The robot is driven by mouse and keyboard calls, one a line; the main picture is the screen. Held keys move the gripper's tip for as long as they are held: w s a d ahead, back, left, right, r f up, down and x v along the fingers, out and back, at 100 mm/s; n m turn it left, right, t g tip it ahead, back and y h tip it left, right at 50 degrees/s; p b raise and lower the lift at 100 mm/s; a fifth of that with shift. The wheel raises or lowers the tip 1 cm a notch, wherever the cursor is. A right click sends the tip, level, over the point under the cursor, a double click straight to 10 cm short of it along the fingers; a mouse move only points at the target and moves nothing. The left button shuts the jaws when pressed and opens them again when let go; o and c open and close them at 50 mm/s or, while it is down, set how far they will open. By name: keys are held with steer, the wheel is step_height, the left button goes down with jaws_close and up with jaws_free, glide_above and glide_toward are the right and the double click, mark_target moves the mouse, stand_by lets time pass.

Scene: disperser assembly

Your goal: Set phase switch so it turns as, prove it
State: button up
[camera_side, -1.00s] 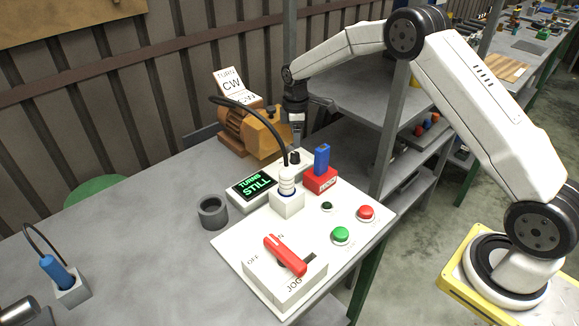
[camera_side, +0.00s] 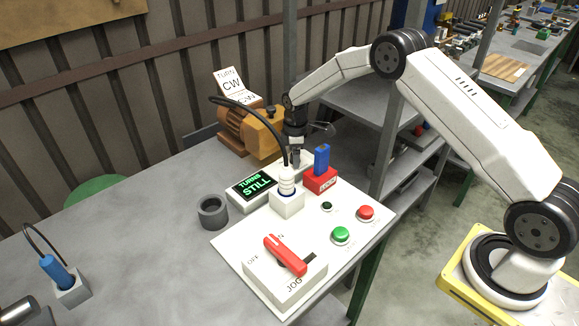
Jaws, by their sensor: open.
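My gripper (camera_side: 296,155) points down behind the white plug (camera_side: 287,182), over a pale box. The small black knob on that box is now hidden by the gripper; I cannot tell if the fingers touch it. A display (camera_side: 253,186) reads "TURNS STILL". A sign (camera_side: 232,85) reads "TURN CW" above an orange motor (camera_side: 245,132). The red lever (camera_side: 285,255) lies across a white switch box with "OFF" and "JOG" labels. A green button (camera_side: 341,235) and a red button (camera_side: 366,212) sit on the white panel (camera_side: 236,248).
A blue block stands in a red holder (camera_side: 320,180) right of the gripper. A black cable (camera_side: 255,112) arches from the plug towards the motor. A dark ring (camera_side: 213,211) and a blue plug (camera_side: 55,269) in a socket stand at left.

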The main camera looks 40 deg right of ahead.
jaws_close()
steer(key=shift+m, duration=1.5)
jaws_free()
steer(key=shift+r, duration=0.15)
steer(key=shift+r, duration=3.8)
